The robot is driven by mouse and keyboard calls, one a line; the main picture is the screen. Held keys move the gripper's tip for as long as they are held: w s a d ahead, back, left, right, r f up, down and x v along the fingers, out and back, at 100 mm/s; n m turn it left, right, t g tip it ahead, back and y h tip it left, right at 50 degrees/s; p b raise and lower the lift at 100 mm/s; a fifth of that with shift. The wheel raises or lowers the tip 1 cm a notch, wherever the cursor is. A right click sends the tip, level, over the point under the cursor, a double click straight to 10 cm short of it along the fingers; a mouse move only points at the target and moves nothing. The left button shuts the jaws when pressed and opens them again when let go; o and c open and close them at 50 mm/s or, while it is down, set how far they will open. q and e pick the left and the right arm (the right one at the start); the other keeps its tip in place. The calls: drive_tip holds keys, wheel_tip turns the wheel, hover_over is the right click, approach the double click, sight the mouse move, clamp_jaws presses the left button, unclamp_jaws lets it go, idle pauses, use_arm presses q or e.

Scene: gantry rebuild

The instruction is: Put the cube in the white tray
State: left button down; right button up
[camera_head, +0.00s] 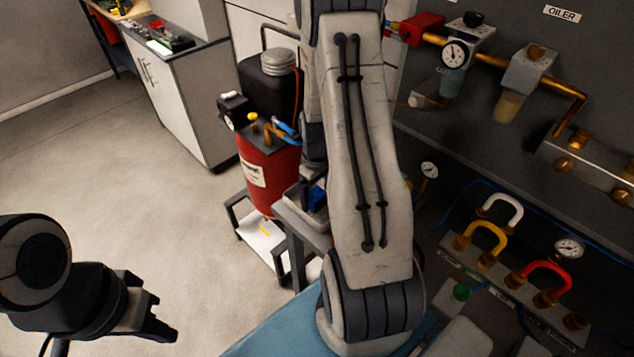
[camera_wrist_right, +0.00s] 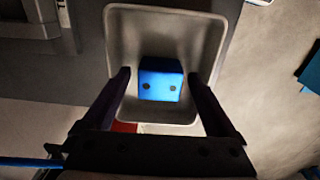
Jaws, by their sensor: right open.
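The blue cube (camera_wrist_right: 160,80) with two dark dots shows in the right wrist view, within the outline of a pale, rounded-corner tray (camera_wrist_right: 222,45). My right gripper (camera_wrist_right: 163,85) is open, with one dark finger on each side of the cube. I cannot tell whether the fingers touch it. In the head view, part of the tray (camera_head: 297,217) and a bit of blue (camera_head: 318,197) show beside my right arm, which hides the right gripper. My left gripper (camera_head: 168,318) is at the lower left, open and empty, far from the tray.
A red tank (camera_head: 268,172) and a black canister stand just behind the tray. A panel with gauges and coloured handles (camera_head: 485,237) is close on the right. The floor at left is clear.

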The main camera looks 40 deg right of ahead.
sight(317, 195)
wheel_tip(317, 195, up, 12)
drive_tip(key=b, duration=0.2)
drive_tip(key=s+a+r+n, duration=0.2)
drive_tip(key=a, duration=0.9)
drive_tip(key=s+a+r+n, duration=0.1)
drive_tip(key=a+r, duration=0.1)
drive_tip(key=a, duration=0.8)
drive_tip(key=s+a+r+n+y, duration=0.1)
drive_tip(key=s+a+n, duration=0.2)
drive_tip(key=s+a, duration=0.7)
drive_tip(key=s, duration=0.3)
drive_tip(key=shift+s+r, duration=0.25)
